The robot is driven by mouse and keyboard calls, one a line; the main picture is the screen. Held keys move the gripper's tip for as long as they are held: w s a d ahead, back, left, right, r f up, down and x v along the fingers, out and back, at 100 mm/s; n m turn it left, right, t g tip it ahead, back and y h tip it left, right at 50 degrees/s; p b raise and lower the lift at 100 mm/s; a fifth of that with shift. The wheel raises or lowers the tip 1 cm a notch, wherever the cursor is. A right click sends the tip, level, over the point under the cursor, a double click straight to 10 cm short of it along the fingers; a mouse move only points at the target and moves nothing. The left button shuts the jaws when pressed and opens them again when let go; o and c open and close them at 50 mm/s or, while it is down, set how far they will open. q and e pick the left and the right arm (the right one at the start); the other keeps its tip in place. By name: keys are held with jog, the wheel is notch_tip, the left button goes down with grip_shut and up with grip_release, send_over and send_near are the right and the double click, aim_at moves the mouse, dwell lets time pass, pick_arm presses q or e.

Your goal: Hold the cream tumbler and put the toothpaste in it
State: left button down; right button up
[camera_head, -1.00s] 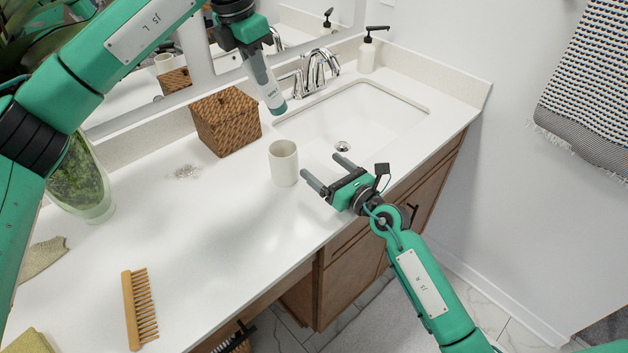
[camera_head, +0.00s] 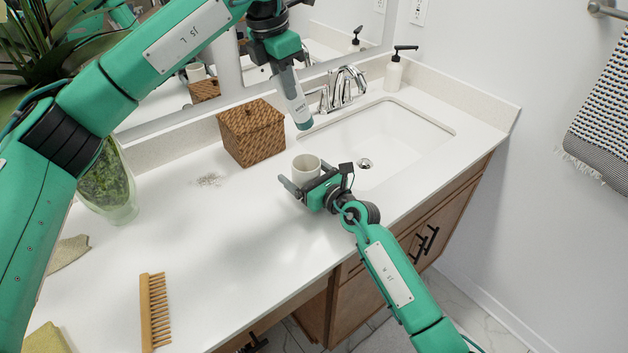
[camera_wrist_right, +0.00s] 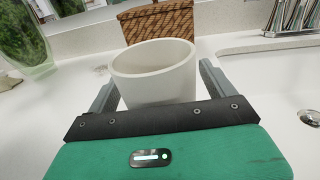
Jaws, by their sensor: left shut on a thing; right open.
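The cream tumbler (camera_head: 306,166) stands upright on the white counter, its lower part hidden behind my right gripper in the head view. My right gripper (camera_head: 303,184) is open, with its fingers reaching to either side of the tumbler. In the right wrist view the tumbler (camera_wrist_right: 155,72) sits between the two fingers (camera_wrist_right: 158,85), apart from or barely touching them; I cannot tell which. My left gripper (camera_head: 285,66) is shut on the toothpaste (camera_head: 294,98), a pale tube with a teal cap pointing down. The tube hangs above the counter, behind and above the tumbler.
A wicker box (camera_head: 251,133) stands behind the tumbler. The sink basin (camera_head: 385,135) and chrome faucet (camera_head: 345,88) are to the right, with a soap dispenser (camera_head: 394,72) behind. A wooden comb (camera_head: 154,312) lies front left, near a glass vase (camera_head: 108,190). The counter's middle is clear.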

jog(key=shift+w+a, duration=0.25)
jog(key=shift+w, duration=0.05)
jog(key=c, duration=1.2)
pick_arm(q)
notch_tip(320, 180, down, 13)
dwell(0.8)
jog(key=c, duration=1.3)
grip_release()
jog(key=shift+r, duration=0.1)
jog(key=r, duration=0.4)
jog(key=s+a+r, duration=0.1)
jog(key=r, duration=0.2)
jog(key=a+r, duration=0.1)
jog(key=r, duration=0.3)
jog(key=shift+s+r, duration=0.15)
jog(key=shift+r, duration=0.2)
